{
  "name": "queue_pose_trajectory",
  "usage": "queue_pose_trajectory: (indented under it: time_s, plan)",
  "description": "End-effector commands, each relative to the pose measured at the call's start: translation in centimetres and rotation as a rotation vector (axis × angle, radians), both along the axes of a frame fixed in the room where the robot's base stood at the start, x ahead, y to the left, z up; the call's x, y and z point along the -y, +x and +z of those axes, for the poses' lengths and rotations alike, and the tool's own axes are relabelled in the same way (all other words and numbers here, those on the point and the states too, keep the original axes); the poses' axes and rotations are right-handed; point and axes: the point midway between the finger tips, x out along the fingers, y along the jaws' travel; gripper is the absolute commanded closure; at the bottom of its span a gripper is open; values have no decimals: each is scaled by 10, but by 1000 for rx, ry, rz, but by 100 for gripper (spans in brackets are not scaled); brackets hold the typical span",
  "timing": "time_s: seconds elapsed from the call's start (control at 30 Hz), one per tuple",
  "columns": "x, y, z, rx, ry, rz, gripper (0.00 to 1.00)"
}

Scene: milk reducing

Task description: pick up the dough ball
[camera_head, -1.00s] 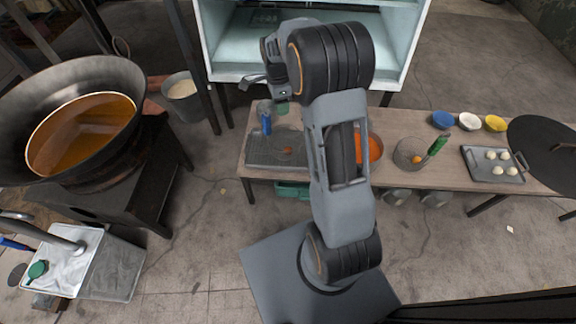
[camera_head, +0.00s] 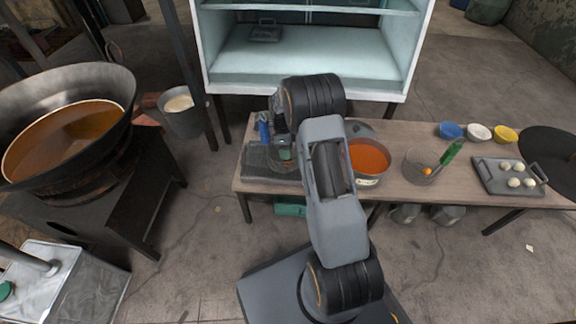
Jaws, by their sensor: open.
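Several pale round dough balls (camera_head: 514,182) sit in a grey metal tray with handles (camera_head: 487,179) at the right part of the wooden table. My gripper (camera_head: 284,152) is over the left end of the table, far to the left of the dough balls. It is small and partly hidden by my arm's wrist; it is open, and I see no dough ball in it.
On the wooden table (camera_head: 405,192) are a dark grey tray (camera_head: 262,160), a blue bottle (camera_head: 263,130), a pot of orange liquid (camera_head: 368,157), a glass bowl (camera_head: 413,166) and small coloured bowls (camera_head: 479,132). A cabinet (camera_head: 300,55) stands behind; a large wok (camera_head: 68,125) is left.

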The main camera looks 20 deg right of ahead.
Motion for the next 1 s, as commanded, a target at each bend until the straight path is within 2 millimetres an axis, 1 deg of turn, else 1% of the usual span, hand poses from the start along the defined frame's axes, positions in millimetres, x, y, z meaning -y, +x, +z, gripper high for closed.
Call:
queue_pose_trajectory:
  time_s: [0.17, 0.23, 0.5, 0.57, 0.63, 0.83, 1.0]
  plan:
    - [0, -1, -7, 0, 0, 0, 54]
    - [1, -2, -12, 0, 0, 0, 54]
    - [3, -8, -48, -2, 0, 1, 54]
    - [3, -9, -54, -2, 0, 1, 54]
    - [3, -10, -56, -2, 0, 1, 54]
    - [3, -10, -55, -2, 0, 1, 54]
    - [3, -10, -54, -1, 0, 1, 70]
